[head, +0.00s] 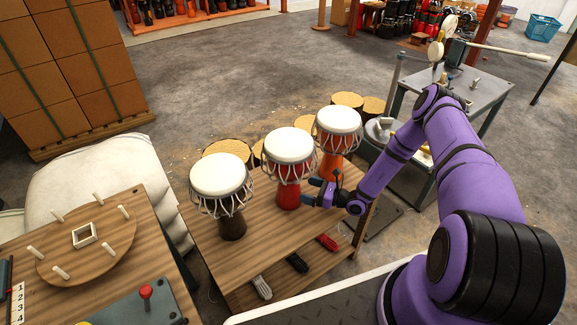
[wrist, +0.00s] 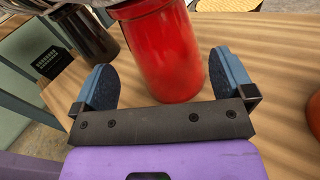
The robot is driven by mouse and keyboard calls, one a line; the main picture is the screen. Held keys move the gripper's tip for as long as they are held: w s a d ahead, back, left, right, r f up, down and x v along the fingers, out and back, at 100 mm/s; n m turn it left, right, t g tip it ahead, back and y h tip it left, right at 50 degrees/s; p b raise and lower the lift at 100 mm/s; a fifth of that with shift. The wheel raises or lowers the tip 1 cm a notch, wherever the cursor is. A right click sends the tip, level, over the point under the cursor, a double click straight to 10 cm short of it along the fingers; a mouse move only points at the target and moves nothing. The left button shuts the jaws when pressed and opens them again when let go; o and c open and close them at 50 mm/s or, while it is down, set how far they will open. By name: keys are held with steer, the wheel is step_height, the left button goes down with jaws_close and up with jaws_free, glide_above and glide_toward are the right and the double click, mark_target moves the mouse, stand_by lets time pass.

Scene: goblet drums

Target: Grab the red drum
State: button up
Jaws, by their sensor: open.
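The red drum (head: 289,193) stands upright in the middle of a row of three goblet drums on a wooden table, with a white head and rope lacing. In the wrist view its red lower body (wrist: 163,55) stands between and beyond the fingers of my gripper (wrist: 163,80). The gripper is open, with one blue finger toward each side of the body, and I see no firm contact. In the head view my gripper (head: 312,192) is low at the right side of the red drum. The drum's head is out of the wrist view.
A dark drum (head: 232,222) stands left of the red one, and an orange drum (head: 333,165) stands close on the right. The wooden table (head: 215,262) has bare room in front. Small red and black items (head: 298,263) lie on a lower shelf.

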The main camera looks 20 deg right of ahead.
steer(key=shift+x, duration=3.35)
steer(key=shift+w+r, duration=0.1)
steer(key=shift+r, duration=0.05)
steer(key=c, duration=1.3)
